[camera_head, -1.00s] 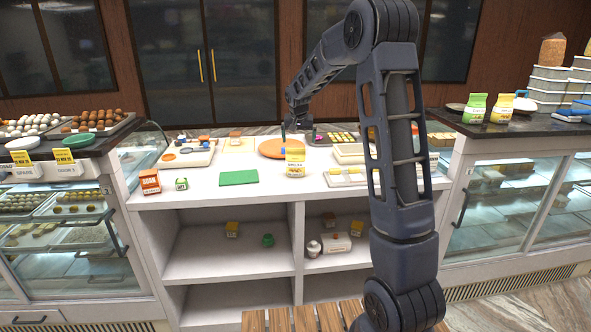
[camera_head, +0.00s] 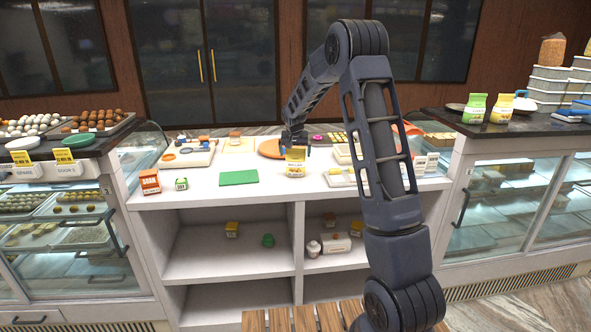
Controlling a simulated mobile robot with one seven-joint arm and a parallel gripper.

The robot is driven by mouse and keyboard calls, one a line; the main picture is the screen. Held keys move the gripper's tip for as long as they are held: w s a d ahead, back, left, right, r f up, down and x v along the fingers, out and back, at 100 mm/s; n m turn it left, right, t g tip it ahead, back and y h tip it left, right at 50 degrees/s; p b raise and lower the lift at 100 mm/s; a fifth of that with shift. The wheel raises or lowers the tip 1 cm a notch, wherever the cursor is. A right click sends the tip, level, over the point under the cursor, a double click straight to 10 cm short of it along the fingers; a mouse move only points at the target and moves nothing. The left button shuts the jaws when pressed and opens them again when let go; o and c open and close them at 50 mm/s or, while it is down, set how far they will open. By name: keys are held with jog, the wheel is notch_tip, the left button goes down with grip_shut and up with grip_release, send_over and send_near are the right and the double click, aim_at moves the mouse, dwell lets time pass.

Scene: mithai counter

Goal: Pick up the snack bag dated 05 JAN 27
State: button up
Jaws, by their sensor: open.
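A yellow and white snack bag (camera_head: 295,170) stands upright on the white counter, right of the green mat. Its printing is too small to read, so I cannot tell its date. My gripper (camera_head: 296,150) is open at the top of this bag, fingers pointing down; I cannot tell whether they touch it. A green bag (camera_head: 474,109) and another yellow bag (camera_head: 501,110) stand on the dark counter at the right; their dates are not readable either.
A green mat (camera_head: 239,178), an orange and white box (camera_head: 149,182) and a small green and white box (camera_head: 181,184) lie left on the white counter (camera_head: 210,196). A round orange board (camera_head: 269,148) is behind the bag. A tray (camera_head: 346,181) is to its right.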

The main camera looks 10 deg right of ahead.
jog(key=x, duration=0.4)
jog(key=shift+s, duration=0.15)
jog(key=c, duration=1)
